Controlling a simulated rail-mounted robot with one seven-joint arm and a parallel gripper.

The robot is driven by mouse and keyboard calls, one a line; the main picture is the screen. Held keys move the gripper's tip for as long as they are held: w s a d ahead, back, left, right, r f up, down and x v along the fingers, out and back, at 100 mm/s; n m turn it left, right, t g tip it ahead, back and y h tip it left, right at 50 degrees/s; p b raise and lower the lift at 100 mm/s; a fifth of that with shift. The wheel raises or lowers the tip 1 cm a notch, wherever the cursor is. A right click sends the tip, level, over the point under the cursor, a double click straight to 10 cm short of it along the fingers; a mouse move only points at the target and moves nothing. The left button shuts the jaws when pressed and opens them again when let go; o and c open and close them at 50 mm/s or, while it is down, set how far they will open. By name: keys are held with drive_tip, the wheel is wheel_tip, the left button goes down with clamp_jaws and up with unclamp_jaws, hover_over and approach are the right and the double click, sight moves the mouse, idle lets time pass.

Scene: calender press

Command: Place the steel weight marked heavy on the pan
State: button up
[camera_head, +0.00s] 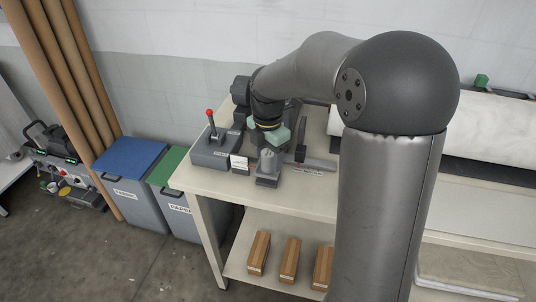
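My gripper (277,136) is over the left end of the workbench, at the end of my dark arm. Pale green parts show at its tip, and I cannot tell whether its fingers are open or shut. A small grey metal piece (268,166) stands on the bench just below the gripper; it may be a steel weight, but no "heavy" marking is readable. I cannot tell whether the gripper touches it. No pan can be made out clearly; my arm hides part of the bench.
A grey box with a red-knobbed lever (211,147) stands left of the gripper, with a white card (239,162) beside it. A dark upright piece (301,143) is to the right. A white roll (490,125) lies farther right. Blue-lidded (130,158) and green-lidded bins stand left.

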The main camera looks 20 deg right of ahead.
sight(268, 152)
drive_tip(key=shift+r, duration=0.1)
wheel_tip(268, 152, up, 11)
drive_tip(key=s+f+m, duration=0.5)
drive_tip(key=s+m, duration=0.6)
drive_tip(key=s, duration=0.1)
drive_tip(key=s+f+m, duration=0.6)
drive_tip(key=s+m, duration=0.6)
drive_tip(key=shift+a+f, duration=0.25)
drive_tip(key=shift+a, duration=0.15)
